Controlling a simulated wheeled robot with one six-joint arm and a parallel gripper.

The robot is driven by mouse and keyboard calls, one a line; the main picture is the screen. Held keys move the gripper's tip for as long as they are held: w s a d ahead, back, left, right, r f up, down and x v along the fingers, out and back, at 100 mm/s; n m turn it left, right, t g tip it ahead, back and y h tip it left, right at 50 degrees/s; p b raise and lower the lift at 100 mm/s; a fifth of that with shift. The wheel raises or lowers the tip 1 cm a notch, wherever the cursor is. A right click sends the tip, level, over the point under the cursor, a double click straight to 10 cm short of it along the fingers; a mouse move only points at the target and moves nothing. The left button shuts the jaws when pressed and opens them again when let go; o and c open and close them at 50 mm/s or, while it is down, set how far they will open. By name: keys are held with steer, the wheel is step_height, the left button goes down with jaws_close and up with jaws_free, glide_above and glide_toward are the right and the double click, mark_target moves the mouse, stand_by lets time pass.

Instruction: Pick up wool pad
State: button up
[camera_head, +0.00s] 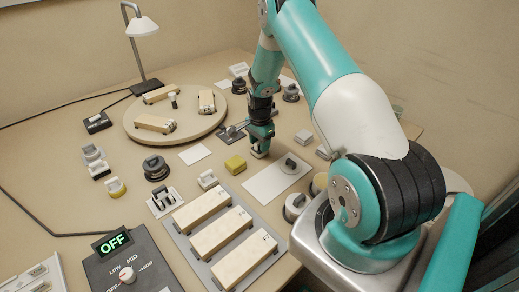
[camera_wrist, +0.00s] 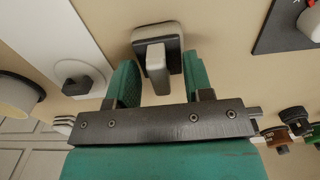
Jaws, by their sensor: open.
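My gripper (camera_head: 260,147) is low over the bench in the head view, with its jaws open. In the wrist view the two teal fingers of my gripper (camera_wrist: 157,78) stand on either side of a small pad-like piece (camera_wrist: 157,38) with a pale upright grip and a darker base. The grip lies between the fingers, with a gap visible on each side. This piece may be the wool pad; I cannot tell for sure. In the head view it is mostly hidden by the gripper.
A white plate (camera_head: 262,187) with a dark-handled piece (camera_head: 290,163) lies to the right of the gripper. A round board (camera_head: 140,123) with wooden blocks is at the back left. A tray of long wooden blocks (camera_head: 222,238) is in front. Several small handled pieces stand around.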

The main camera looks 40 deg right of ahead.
jaws_close()
steer(key=shift+r, duration=0.1)
step_height(320, 180, up, 20)
steer(key=b, duration=0.1)
stand_by(0.4)
